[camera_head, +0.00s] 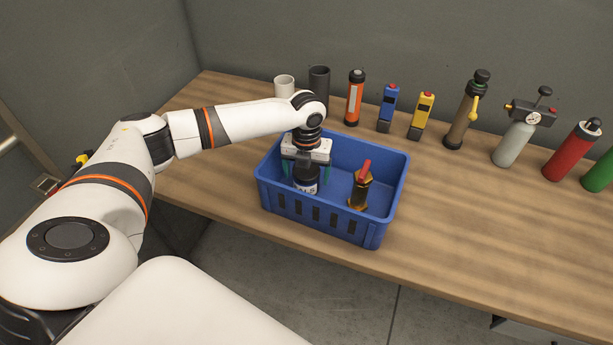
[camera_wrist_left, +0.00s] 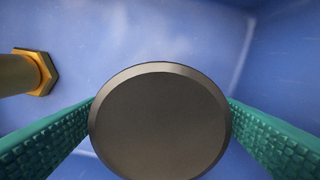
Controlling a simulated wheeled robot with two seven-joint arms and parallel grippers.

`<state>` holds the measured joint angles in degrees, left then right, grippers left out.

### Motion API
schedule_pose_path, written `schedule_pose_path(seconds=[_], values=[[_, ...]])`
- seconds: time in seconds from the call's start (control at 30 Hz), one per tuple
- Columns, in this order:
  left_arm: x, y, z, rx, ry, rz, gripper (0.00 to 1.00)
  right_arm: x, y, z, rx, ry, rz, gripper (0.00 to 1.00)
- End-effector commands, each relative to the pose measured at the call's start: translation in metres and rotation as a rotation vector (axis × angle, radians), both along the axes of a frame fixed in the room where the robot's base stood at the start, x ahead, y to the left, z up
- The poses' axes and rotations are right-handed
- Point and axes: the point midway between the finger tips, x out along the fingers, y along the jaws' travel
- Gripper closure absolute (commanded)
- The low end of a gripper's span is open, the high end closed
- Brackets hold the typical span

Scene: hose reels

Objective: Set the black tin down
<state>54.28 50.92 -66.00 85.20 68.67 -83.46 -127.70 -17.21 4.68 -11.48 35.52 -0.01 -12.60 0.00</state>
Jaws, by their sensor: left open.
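The black tin (camera_head: 306,180) stands upright inside the blue crate (camera_head: 318,220), in its left part, with a pale label band low on its side. In the left wrist view its round dark lid (camera_wrist_left: 160,122) fills the lower middle. My left gripper (camera_head: 306,182) points down into the crate, with its green fingers on either side of the tin. The gripper is open around it; the fingers come very close to the lid's edges in the wrist view (camera_wrist_left: 160,130). The tin's base is hidden by the crate's front wall. My right gripper is not in view.
A brass valve with a red handle (camera_head: 360,187) stands in the crate's right part. Behind the crate are two cups, an orange flashlight (camera_head: 354,98), and blue and yellow devices. Several bottles and cylinders line the back right. The table's front right (camera_head: 480,230) is clear.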

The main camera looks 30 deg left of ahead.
Motion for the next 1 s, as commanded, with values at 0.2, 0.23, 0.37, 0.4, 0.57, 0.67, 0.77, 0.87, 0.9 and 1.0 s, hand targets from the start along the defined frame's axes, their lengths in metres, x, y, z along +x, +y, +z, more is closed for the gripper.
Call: schedule_pose_path(seconds=[0.2, 0.23, 0.37, 0.4, 0.57, 0.67, 0.77, 0.87, 0.9, 1.0], values=[[0.001, 0.000, 0.047, -0.001, -0.006, -0.001, 0.16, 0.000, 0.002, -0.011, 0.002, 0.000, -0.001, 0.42], [0.001, 0.000, 0.053, -0.002, -0.006, -0.001, 0.16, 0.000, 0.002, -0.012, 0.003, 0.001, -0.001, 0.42], [0.001, 0.000, 0.078, -0.001, -0.005, -0.001, 0.16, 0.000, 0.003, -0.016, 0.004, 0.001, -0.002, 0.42], [0.001, -0.001, 0.084, -0.002, -0.004, 0.000, 0.16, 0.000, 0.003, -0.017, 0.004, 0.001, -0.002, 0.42], [0.001, 0.000, 0.100, -0.001, -0.001, 0.001, 0.16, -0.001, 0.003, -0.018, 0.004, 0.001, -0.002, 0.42], [0.000, 0.000, 0.104, -0.001, 0.000, 0.001, 0.16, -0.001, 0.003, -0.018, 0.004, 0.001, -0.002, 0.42], [0.000, 0.000, 0.104, -0.001, 0.000, 0.001, 0.16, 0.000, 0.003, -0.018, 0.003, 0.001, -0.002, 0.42], [0.000, 0.000, 0.104, -0.001, 0.000, 0.000, 0.16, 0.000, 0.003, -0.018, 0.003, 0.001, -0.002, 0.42], [0.000, 0.000, 0.104, -0.001, 0.000, 0.000, 0.16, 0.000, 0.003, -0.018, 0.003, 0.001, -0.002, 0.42], [0.000, 0.000, 0.104, -0.001, 0.000, 0.000, 0.16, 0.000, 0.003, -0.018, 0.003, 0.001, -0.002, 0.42]])
